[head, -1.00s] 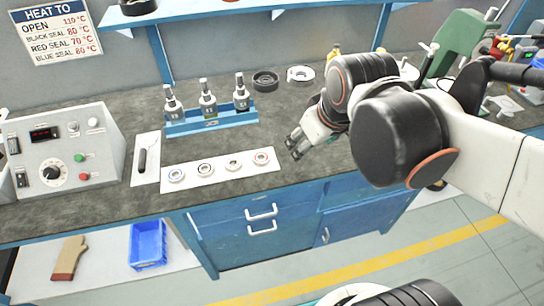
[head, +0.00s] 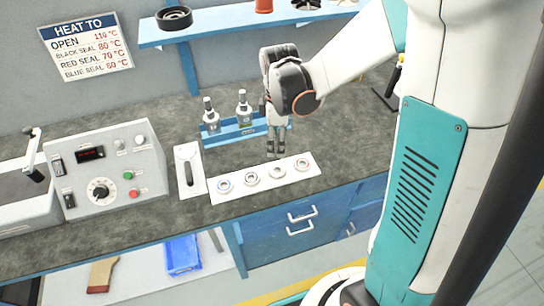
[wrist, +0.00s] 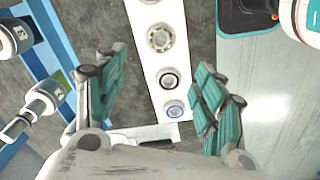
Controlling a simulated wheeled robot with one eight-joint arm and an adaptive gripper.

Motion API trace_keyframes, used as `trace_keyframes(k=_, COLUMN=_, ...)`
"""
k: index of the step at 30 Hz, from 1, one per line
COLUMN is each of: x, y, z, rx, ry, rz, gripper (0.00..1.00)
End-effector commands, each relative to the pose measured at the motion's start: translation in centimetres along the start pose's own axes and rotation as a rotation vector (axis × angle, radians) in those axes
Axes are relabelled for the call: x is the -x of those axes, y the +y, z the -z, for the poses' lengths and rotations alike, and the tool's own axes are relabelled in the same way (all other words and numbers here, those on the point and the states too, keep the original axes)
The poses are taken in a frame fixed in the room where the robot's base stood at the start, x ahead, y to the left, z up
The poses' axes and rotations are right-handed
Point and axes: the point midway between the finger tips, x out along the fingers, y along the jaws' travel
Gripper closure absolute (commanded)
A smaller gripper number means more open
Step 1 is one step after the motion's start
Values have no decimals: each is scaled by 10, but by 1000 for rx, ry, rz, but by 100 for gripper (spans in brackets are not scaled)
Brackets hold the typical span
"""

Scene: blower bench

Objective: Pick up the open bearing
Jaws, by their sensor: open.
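The open bearing (wrist: 160,37), a metal ring with its balls showing, lies on a white strip (wrist: 145,60) in the wrist view. In the head view the open bearing (head: 279,170) is third from the left, between the black-sealed bearing (head: 251,178) and the red-sealed bearing (head: 303,164). The blue-sealed bearing (head: 225,185) is at the left end. My gripper (head: 276,154) points down above the strip's back edge, near the open bearing. In the wrist view my gripper (wrist: 161,62) is open and empty, its fingers to either side of the strip.
A blue rack (head: 235,132) with bottle-like tools (head: 243,110) stands close behind my gripper. A control box (head: 108,170) and a white tray with a dark-handled tool (head: 189,172) are to the left. A blue shelf (head: 215,30) hangs above the bench.

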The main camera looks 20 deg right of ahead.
Motion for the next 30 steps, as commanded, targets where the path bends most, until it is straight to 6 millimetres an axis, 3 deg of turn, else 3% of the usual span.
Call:
trace_keyframes(k=12, x=-73, y=0, z=0, rx=2, ry=-1, rz=1, gripper=37)
trace_keyframes(k=22, x=-92, y=0, z=0, rx=1, ry=0, rz=1, gripper=37)
trace_keyframes(k=30, x=-131, y=-1, z=-1, rx=1, ry=0, rz=1, gripper=37)
